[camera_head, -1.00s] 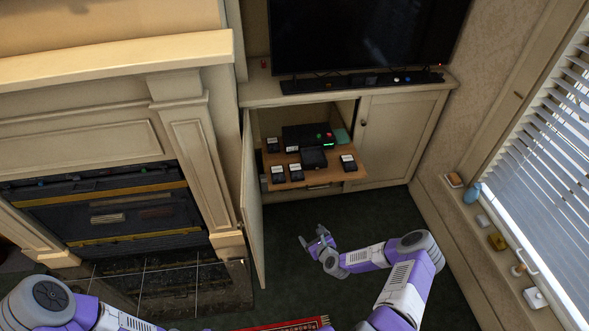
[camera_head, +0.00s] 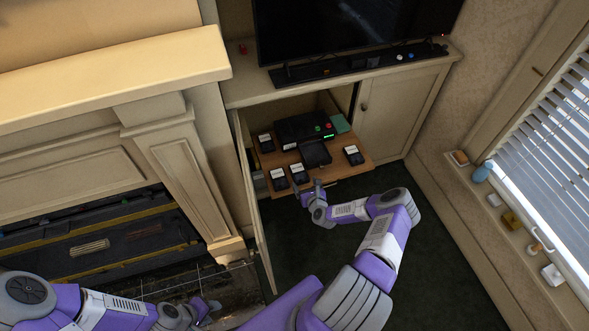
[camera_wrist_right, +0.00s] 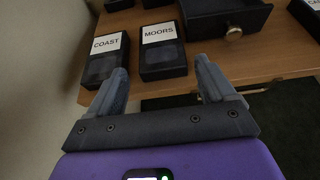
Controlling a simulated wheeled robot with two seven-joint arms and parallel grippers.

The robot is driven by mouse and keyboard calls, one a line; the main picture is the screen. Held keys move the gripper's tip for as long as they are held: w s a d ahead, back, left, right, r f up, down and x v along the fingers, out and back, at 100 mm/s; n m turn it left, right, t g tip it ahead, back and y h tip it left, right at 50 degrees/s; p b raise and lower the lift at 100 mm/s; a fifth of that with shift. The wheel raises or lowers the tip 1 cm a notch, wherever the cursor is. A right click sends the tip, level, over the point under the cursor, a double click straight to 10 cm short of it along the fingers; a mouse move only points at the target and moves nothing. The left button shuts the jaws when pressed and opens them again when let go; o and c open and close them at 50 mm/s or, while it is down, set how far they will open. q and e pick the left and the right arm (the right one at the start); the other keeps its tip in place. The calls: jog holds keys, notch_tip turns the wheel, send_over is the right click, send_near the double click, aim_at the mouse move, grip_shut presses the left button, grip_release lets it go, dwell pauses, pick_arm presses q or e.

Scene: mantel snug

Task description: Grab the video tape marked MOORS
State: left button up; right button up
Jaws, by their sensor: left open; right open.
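The MOORS tape (camera_wrist_right: 162,52) is a black cassette with a white label, lying flat near the front edge of the wooden shelf. In the head view it is the right one of the front pair (camera_head: 299,174). The COAST tape (camera_wrist_right: 104,58) lies just left of it. My right gripper (camera_wrist_right: 162,74) is open and empty at the shelf's front edge, its fingers pointing at the MOORS tape, which shows between and beyond the tips. In the head view my right gripper (camera_head: 310,191) is just in front of that tape. My left gripper (camera_head: 210,307) is open and empty, low by the hearth.
The wooden shelf (camera_head: 355,172) extends from the open cabinet. Other tapes lie on it, one at the right (camera_head: 353,155). A black box with a knob (camera_wrist_right: 222,14) stands behind right of the MOORS tape. An open cabinet door (camera_head: 254,215) stands left of the shelf.

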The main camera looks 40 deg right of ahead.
aim_at(301, 176)
jog(key=shift+w+d+f, duration=0.2)
jog(key=shift+w+f, duration=0.1)
jog(key=shift+w, duration=0.3)
jog(key=shift+b+x, duration=0.55)
jog(key=shift+x, duration=1.8)
jog(key=shift+r, duration=0.1)
